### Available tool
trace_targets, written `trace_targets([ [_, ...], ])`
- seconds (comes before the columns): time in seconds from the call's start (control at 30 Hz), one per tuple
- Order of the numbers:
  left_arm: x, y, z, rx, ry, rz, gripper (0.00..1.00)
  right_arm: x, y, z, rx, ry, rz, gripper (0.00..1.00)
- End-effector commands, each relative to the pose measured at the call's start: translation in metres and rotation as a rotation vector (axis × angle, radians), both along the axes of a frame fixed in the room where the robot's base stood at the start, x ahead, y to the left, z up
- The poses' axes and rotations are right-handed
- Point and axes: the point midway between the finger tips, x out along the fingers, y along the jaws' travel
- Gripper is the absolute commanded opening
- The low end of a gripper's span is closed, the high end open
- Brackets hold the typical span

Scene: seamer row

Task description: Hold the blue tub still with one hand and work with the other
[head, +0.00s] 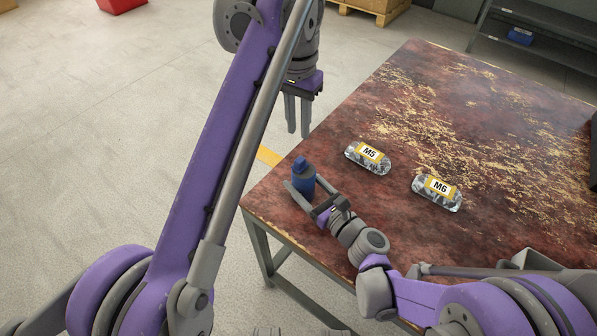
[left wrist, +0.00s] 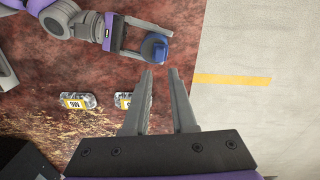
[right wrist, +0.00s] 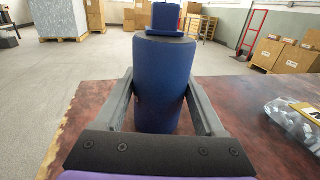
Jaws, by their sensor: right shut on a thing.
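The blue tub (head: 303,184) stands upright near the table's left corner, with a smaller blue piece (head: 300,163) on its dark top. My right gripper (head: 306,187) is shut on the tub, one finger on each side. In the right wrist view the tub (right wrist: 163,85) fills the space between the fingers. My left gripper (head: 298,133) is above and beyond the tub, pointing down, its fingers apart and empty. In the left wrist view the tub (left wrist: 155,48) lies just past the left fingertips (left wrist: 160,70), apart from them.
Two clear packs of metal parts, labelled M5 (head: 368,158) and M6 (head: 437,192), lie on the worn table (head: 490,125) to the right of the tub. The table edge is close to the tub. A dark shelf (head: 540,45) with a blue bin (head: 520,37) stands behind.

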Motion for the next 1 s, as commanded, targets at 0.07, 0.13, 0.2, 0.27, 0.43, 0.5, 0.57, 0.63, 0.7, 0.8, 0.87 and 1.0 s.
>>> trace_targets([
  [0.07,0.004,0.011,-0.006,-0.038,0.026,-0.013,0.09,0.0,0.0,0.0,0.0,0.0,0.0,0.07],
  [0.13,0.008,0.024,-0.012,-0.098,0.054,-0.041,0.0,0.0,0.0,0.0,0.0,0.0,0.0,0.07],
  [0.2,0.013,0.039,-0.018,-0.179,0.075,-0.078,0.0,0.0,0.0,0.0,0.0,0.0,0.0,0.07],
  [0.27,0.017,0.052,-0.022,-0.257,0.08,-0.114,0.0,0.0,0.0,0.0,0.0,0.0,0.0,0.07],
  [0.43,0.032,0.088,-0.024,-0.465,0.026,-0.215,0.0,0.0,0.0,0.0,0.0,0.0,0.0,0.07],
  [0.5,0.037,0.1,-0.022,-0.528,-0.01,-0.25,0.0,0.0,0.0,0.0,0.0,0.0,0.0,0.07],
  [0.57,0.04,0.108,-0.021,-0.569,-0.042,-0.275,0.0,0.0,0.0,0.0,0.0,0.0,0.0,0.07],
  [0.63,0.043,0.115,-0.019,-0.601,-0.07,-0.297,0.0,0.0,0.0,0.0,0.0,0.0,0.0,0.07],
  [0.7,0.044,0.118,-0.018,-0.621,-0.087,-0.309,0.0,0.0,0.0,0.0,0.0,0.0,0.0,0.07],
  [0.8,0.045,0.12,-0.017,-0.63,-0.097,-0.319,0.0,0.0,0.0,0.0,0.0,0.0,0.0,0.07],
  [0.87,0.045,0.119,-0.017,-0.631,-0.096,-0.32,0.0,0.0,0.0,0.0,0.0,0.0,0.0,0.07],
  [1.0,0.045,0.119,-0.017,-0.629,-0.096,-0.319,0.0,0.0,0.0,0.0,0.0,0.0,0.0,0.07],
])
